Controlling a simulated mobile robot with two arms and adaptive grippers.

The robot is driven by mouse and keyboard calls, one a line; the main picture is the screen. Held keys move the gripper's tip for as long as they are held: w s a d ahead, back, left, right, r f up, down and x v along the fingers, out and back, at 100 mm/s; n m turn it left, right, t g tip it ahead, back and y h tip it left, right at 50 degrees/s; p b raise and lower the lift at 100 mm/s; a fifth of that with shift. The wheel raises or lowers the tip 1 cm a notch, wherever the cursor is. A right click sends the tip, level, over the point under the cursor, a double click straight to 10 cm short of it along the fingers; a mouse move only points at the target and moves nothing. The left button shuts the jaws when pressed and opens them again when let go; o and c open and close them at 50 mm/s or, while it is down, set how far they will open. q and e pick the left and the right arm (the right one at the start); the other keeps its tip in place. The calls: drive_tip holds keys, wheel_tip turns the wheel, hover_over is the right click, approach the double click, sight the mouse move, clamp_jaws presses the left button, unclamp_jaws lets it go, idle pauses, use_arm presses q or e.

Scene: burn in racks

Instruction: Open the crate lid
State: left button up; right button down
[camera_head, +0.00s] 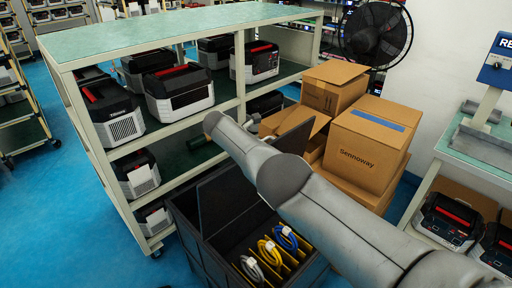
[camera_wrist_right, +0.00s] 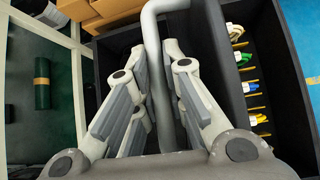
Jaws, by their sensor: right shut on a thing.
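The black crate (camera_head: 187,230) stands at the bottom centre of the head view, with its inside partly visible. A dark panel (camera_head: 228,207) stands tilted at its left side. Another dark panel (camera_head: 295,140) rises behind my right arm; I cannot tell whether both are lid parts. In the wrist view my right gripper (camera_wrist_right: 160,92) is shut on a grey bent bar (camera_wrist_right: 152,38), which looks like a handle and runs between the fingers. Beside it is a dark panel (camera_wrist_right: 206,45). In the head view my arm hides that gripper. My left gripper is out of view.
Coiled cables, grey, yellow and blue (camera_head: 286,238), sit between yellow dividers in the crate. A shelf rack (camera_head: 165,40) with battery-like units stands left. Cardboard boxes (camera_head: 368,148) are stacked behind the crate. A workbench (camera_head: 480,150) stands right. Blue floor is clear at left.

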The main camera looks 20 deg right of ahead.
drive_tip(key=shift+w+d+r, duration=0.15)
drive_tip(key=shift+r, duration=0.25)
drive_tip(key=c, duration=1.8)
unclamp_jaws()
drive_tip(key=shift+o, duration=0.2)
drive_tip(key=shift+f, duration=0.15)
drive_tip(key=shift+f, duration=0.1)
drive_tip(key=shift+v, duration=1.25)
drive_tip(key=v, duration=0.9)
drive_tip(key=shift+s+r, duration=0.2)
drive_tip(key=shift+s, duration=0.1)
